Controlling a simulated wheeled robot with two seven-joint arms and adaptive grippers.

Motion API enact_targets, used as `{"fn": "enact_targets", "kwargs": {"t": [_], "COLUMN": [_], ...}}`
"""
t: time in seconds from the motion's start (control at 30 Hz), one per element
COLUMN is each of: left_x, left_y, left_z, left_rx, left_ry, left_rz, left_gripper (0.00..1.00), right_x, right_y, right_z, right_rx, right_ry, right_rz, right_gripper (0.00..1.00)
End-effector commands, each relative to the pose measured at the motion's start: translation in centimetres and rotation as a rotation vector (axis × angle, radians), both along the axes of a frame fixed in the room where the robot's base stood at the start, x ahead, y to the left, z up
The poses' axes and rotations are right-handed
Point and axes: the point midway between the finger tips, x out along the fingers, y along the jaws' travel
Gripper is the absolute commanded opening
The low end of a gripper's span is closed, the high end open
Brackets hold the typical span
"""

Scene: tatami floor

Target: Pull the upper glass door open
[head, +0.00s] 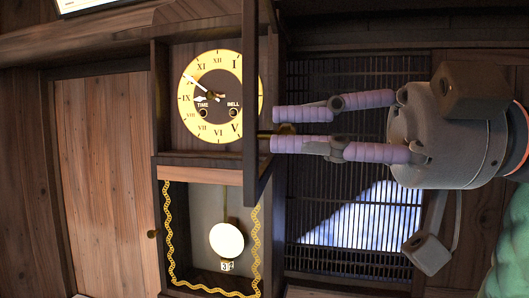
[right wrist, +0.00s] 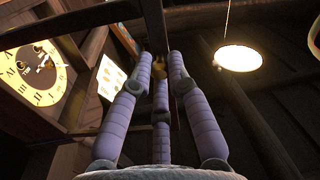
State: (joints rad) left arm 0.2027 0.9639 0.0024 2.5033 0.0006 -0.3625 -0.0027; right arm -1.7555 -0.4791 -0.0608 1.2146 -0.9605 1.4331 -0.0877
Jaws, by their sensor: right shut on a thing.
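The wall clock has a round yellow dial (head: 217,97) with Roman numerals in its upper case. Its upper glass door (head: 251,60) shows nearly edge-on as a dark wooden frame at the dial's right side, standing out from the case at an angle. My right gripper (head: 274,129) comes in from the right and is shut on the small brass knob (head: 288,129) of this door. In the right wrist view the knob (right wrist: 160,67) sits between the purple fingers, with the dial (right wrist: 34,70) at left. My left gripper is not in view.
Below the dial is a lower compartment with a pendulum (head: 226,240) and gold wavy trim (head: 172,245). A slatted lattice window (head: 350,215) lies behind my right gripper. A wooden panel (head: 100,150) is at left. A round lamp (right wrist: 240,58) hangs overhead.

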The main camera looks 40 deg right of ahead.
Motion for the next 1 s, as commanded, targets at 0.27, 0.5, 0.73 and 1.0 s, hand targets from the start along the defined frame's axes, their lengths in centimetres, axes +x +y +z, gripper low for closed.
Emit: {"fn": "enact_targets", "kwargs": {"t": [0.27,0.5,0.73,1.0], "left_x": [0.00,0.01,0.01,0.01], "left_y": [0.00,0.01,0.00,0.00], "left_z": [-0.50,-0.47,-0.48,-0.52], "left_rx": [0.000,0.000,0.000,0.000], "left_ry": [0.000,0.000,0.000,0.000], "left_rz": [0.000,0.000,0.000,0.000], "left_gripper": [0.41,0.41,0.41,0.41], "right_x": [-0.41,-0.42,-0.42,-0.46], "right_y": [-0.98,-1.02,-0.96,-0.81], "right_z": [0.49,0.52,0.45,0.26], "right_rx": [0.016,0.015,0.013,0.006], "right_ry": [-0.007,-0.006,-0.005,-0.003], "right_rz": [0.032,0.033,0.032,0.033], "right_gripper": [0.00,0.00,0.42,0.42]}}
